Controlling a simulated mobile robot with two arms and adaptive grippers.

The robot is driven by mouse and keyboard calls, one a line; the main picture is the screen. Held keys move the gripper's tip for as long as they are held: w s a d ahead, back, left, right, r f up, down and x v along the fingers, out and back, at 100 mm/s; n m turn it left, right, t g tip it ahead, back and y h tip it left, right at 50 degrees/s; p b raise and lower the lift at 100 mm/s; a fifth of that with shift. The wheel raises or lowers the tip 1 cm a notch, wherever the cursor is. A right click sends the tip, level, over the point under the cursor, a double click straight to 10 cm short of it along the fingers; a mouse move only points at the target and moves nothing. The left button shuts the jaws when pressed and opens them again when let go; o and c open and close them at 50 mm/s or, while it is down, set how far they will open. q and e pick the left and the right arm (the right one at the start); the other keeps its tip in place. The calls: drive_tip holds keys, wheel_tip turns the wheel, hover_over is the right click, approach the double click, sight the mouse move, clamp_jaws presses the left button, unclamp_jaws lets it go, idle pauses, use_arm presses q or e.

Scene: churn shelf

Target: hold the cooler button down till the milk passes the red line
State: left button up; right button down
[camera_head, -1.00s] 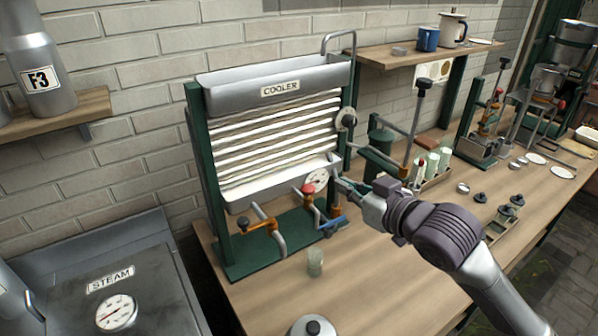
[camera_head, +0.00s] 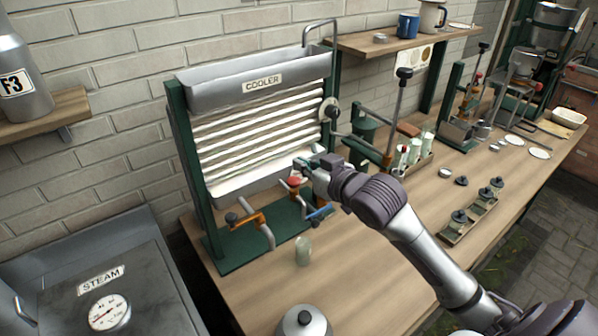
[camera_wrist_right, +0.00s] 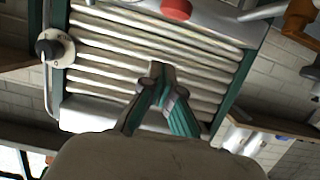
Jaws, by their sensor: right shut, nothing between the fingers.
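The cooler (camera_head: 262,84) is a green-framed stand with a top trough, ridged pipes and a lower trough (camera_head: 245,183). A red round button or knob (camera_head: 294,181) sits on an orange fitting at its lower right. The red knob also shows at the top of the right wrist view (camera_wrist_right: 176,9). My right gripper (camera_head: 303,164) is shut and empty, just above and right of the red knob in the head view; contact cannot be told. Its closed fingers also show in the right wrist view (camera_wrist_right: 158,75). I cannot make out a red line or the milk level. My left gripper is not in view.
Below stand an orange tap (camera_head: 246,217), a blue lever (camera_head: 319,213) and a glass (camera_head: 303,250). A black knob on a dial (camera_head: 332,111) is on the frame's right. A bottle rack (camera_head: 410,160) is right of the cooler.

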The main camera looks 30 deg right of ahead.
sight(294, 182)
drive_tip(key=w+f, duration=0.1)
drive_tip(key=f, duration=0.2)
drive_tip(key=shift+w+a+f+p, duration=0.1)
drive_tip(key=shift+w+a+p, duration=0.05)
drive_tip(key=shift+w+p, duration=0.25)
drive_tip(key=shift+s+f, duration=0.15)
drive_tip(key=shift+f, duration=0.35)
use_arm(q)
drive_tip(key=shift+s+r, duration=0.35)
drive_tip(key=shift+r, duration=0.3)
use_arm(e)
drive_tip(key=shift+f, duration=0.1)
